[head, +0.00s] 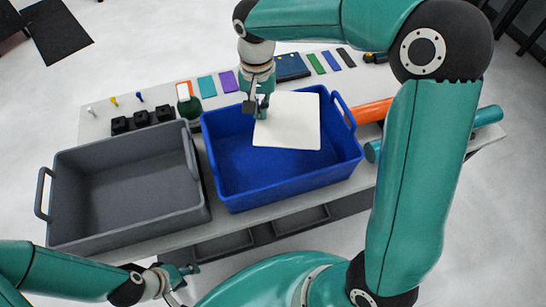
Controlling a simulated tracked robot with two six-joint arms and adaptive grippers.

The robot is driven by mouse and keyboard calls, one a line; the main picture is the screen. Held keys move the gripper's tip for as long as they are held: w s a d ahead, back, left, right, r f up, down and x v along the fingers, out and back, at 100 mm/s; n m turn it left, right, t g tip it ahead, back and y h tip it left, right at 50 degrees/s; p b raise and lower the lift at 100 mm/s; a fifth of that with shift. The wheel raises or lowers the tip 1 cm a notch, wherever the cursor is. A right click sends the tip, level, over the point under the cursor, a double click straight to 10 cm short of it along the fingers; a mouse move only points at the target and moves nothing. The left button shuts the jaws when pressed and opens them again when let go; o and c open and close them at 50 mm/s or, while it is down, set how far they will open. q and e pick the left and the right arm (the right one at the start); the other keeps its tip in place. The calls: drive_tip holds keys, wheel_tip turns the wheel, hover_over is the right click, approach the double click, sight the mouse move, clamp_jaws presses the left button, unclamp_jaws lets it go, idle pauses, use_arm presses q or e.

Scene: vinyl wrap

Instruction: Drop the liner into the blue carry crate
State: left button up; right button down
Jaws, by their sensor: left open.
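The liner (288,122) is a white, nearly square sheet over the far middle of the blue carry crate (262,193). It looks flat and overlaps the crate's opening; its height above the crate floor is hard to judge. My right gripper (258,107) reaches down from above and is shut on the liner's left edge. The crate stands on the table with its open top up, and the inside that shows is bare. My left gripper (182,276) is open and empty, low at the table's near side, away from the crate.
A grey crate (125,183) stands close on the left of the blue one. Orange (374,111) and teal (488,116) rolls lie to the right. Black blocks (142,119), colour swatches (207,87) and a blue case (292,67) line the table's far side.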

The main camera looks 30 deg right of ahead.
drive_tip(key=c, duration=1.2)
unclamp_jaws()
drive_tip(key=shift+c, duration=0.2)
wheel_tip(320, 180, up, 12)
drive_tip(key=shift+f, duration=0.1)
